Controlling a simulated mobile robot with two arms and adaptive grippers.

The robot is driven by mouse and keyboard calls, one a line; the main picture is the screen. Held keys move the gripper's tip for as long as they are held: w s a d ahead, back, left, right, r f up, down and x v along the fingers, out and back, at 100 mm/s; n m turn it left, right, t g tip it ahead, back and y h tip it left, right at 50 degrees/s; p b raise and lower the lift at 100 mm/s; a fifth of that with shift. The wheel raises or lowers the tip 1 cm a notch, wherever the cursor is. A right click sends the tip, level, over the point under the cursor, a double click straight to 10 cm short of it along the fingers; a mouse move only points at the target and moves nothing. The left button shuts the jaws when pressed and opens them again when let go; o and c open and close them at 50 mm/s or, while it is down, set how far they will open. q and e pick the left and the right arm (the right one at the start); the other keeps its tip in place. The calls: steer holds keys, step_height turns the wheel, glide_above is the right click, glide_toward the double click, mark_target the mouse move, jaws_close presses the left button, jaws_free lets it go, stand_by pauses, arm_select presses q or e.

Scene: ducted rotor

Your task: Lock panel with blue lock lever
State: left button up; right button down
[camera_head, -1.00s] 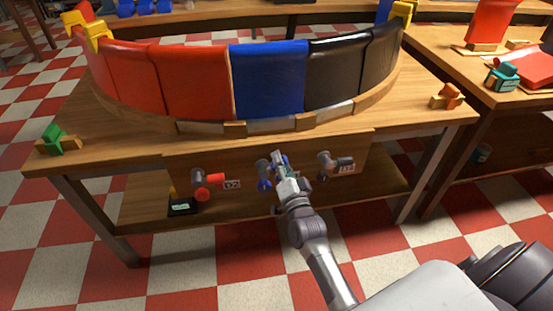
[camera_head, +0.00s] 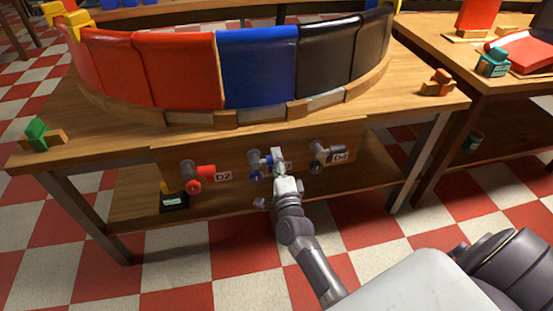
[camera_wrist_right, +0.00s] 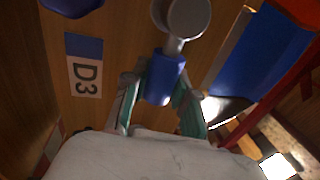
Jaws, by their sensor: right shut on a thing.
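The blue lock lever (camera_head: 256,164) is on the front wooden board of the table, under the blue panel (camera_head: 259,68). In the right wrist view its blue handle (camera_wrist_right: 165,80) extends from a round grey pivot (camera_wrist_right: 185,15). My right gripper (camera_head: 279,163) is at this lever and hides part of it and of its label in the head view. In the wrist view its two green-padded fingers (camera_wrist_right: 158,100) are on either side of the blue handle, shut on it. The label D3 (camera_wrist_right: 86,78) shows beside it. My left gripper is not in view.
A red lever (camera_head: 197,172) by label D2 is to the left, and a black lever (camera_head: 326,152) by label D4 is to the right. Red panels (camera_head: 174,70) and black panels (camera_head: 325,55) flank the blue one. A small black block (camera_head: 174,202) sits on the lower shelf.

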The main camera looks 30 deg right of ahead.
stand_by(0.4)
steer(key=c, duration=0.9)
jaws_free()
steer(key=shift+f, duration=0.1)
steer(key=v, duration=1.2)
